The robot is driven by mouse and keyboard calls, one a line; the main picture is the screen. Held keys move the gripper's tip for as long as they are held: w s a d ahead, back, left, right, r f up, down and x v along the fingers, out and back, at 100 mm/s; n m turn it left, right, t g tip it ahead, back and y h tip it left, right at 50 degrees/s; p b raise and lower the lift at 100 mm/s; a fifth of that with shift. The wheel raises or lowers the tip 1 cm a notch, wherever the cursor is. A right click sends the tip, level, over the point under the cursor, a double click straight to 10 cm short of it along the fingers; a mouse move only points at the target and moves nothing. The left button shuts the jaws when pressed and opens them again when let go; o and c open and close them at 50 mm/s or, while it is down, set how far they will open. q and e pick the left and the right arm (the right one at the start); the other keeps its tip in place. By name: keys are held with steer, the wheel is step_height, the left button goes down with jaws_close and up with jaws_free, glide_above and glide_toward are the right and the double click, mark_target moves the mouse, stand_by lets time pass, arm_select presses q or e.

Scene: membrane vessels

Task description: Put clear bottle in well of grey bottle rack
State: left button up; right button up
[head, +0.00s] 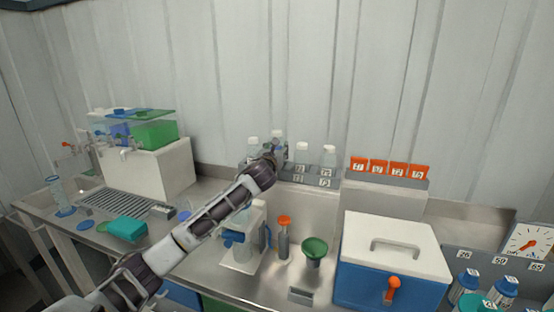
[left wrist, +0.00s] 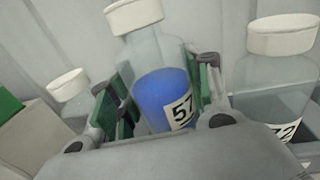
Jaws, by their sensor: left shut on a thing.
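My left gripper (head: 272,160) reaches the grey bottle rack (head: 312,182) at the back of the bench. In the left wrist view its green-padded fingers (left wrist: 163,95) are shut on a clear bottle (left wrist: 150,55) with a white cap, blue lower part and a label starting 57. The held bottle also shows in the head view (head: 278,137), partly hidden by the gripper. Whether its base is in a well is hidden. Other clear white-capped bottles stand at its left (head: 253,147) and right (head: 302,153), with another further right (head: 329,156). My right gripper is out of view.
Orange-topped numbered items (head: 388,168) stand on the grey shelf to the right. A blue cooler with a white lid (head: 392,245), a green funnel-like item (head: 314,248) and an orange-capped tube (head: 284,235) stand in front. A white box (head: 150,170) stands at left.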

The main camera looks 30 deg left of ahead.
arm_select(q)
steer(key=shift+f, duration=1.8)
steer(key=shift+f, duration=0.45)
